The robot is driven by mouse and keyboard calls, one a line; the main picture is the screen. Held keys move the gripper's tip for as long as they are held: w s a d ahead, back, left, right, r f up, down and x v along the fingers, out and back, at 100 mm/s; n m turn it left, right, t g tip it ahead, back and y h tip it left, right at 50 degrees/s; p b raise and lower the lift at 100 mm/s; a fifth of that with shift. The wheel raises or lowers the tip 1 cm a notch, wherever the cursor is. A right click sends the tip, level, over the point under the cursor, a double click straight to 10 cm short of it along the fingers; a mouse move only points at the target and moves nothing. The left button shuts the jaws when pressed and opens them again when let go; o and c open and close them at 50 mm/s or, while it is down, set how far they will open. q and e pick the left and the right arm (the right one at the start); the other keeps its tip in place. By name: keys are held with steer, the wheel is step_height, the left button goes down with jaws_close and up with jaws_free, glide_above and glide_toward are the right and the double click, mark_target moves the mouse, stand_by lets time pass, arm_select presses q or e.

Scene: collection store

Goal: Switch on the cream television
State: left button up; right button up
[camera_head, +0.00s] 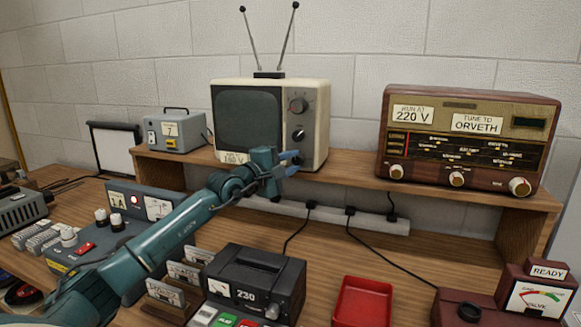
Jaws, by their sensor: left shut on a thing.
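The cream television (319,125) stands on the wooden shelf, with two raised antennas and a dark grey screen (248,114). Two dark knobs, an upper one (298,104) and a lower one (298,135), show on its right-hand panel. A label (233,157) low on its front appears to read 160 V. My left gripper (291,163) is at the television's lower front, below the two knobs. Its blue fingers are shut on what looks like a small lower knob, which they hide. My right gripper is not in view.
A wooden radio (460,139) labelled 220 V and ORVETH stands right on the shelf (350,177). A grey box (176,132) stands left. Below are a power strip (330,215) with cables, a dark unit (252,282) showing 230, a red tray (363,302) and a READY meter (540,295).

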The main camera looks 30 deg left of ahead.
arm_select(q)
steer(key=shift+m, duration=0.4)
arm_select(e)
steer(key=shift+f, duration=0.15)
arm_select(q)
steer(key=o, duration=1)
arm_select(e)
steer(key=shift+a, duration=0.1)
arm_select(q)
steer(key=s+b, duration=0.2)
steer(key=s, duration=0.2)
steer(key=s+a+b, duration=0.1)
steer(key=s+b, duration=0.1)
steer(key=s, duration=0.2)
steer(key=s+a+b, duration=0.1)
steer(key=s+b, duration=0.2)
steer(key=s, duration=0.2)
steer(key=shift+a+r, duration=0.1)
steer(key=shift+r, duration=0.05)
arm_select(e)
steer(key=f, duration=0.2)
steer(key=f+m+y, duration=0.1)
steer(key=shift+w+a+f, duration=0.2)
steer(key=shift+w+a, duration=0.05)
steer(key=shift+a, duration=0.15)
